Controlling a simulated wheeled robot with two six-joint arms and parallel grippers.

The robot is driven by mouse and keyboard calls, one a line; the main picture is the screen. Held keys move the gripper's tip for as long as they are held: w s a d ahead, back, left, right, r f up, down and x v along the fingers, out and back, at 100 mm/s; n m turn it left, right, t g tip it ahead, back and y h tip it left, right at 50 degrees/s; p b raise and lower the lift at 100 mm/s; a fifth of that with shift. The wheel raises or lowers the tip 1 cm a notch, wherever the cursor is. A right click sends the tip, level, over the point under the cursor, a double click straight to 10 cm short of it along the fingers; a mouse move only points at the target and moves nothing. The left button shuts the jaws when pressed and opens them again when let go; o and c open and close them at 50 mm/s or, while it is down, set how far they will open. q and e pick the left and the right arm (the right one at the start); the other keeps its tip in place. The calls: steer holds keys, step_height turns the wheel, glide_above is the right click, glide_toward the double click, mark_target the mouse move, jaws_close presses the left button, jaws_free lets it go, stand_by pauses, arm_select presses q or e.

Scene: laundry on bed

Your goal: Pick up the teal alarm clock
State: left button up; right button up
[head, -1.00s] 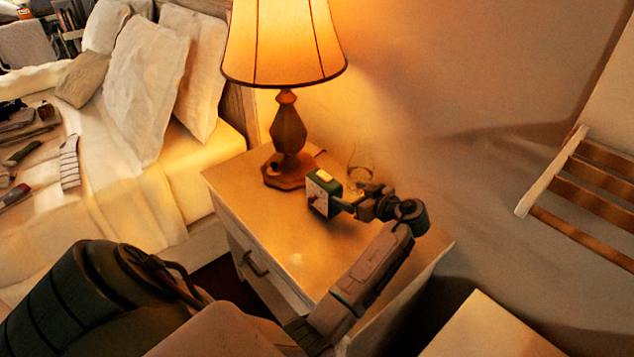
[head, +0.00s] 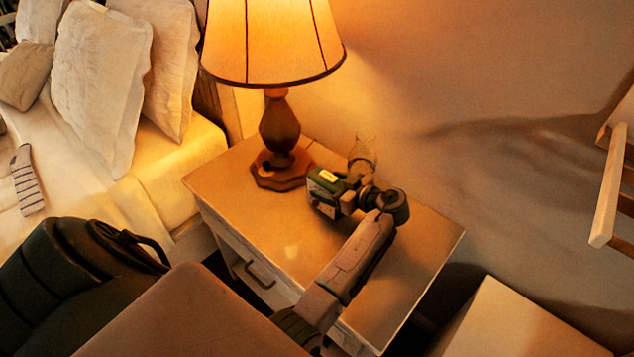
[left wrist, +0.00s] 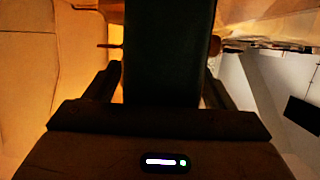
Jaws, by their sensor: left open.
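The teal alarm clock (head: 325,186) stands on the nightstand top, close to the lamp base. Its dark body also fills the middle of the left wrist view (left wrist: 168,50), between the two fingers. My left gripper (head: 343,197) is at the clock, on its right side in the head view. In the left wrist view the jaws (left wrist: 160,92) are open, one finger on each side of the clock. Whether the fingers touch it cannot be told. My right gripper does not show.
A lit lamp (head: 280,135) stands just behind and left of the clock. A clear glass (head: 362,158) stands behind my gripper. The nightstand (head: 265,225) has free room at its front. A bed with pillows (head: 100,80) is at left, a slatted rack (head: 610,185) at right.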

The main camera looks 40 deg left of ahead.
arm_select(q)
steer(key=shift+d+r, duration=0.15)
steer(key=shift+d, duration=0.15)
steer(key=shift+c, duration=0.3)
steer(key=shift+a, duration=0.1)
steer(key=c, duration=1.3)
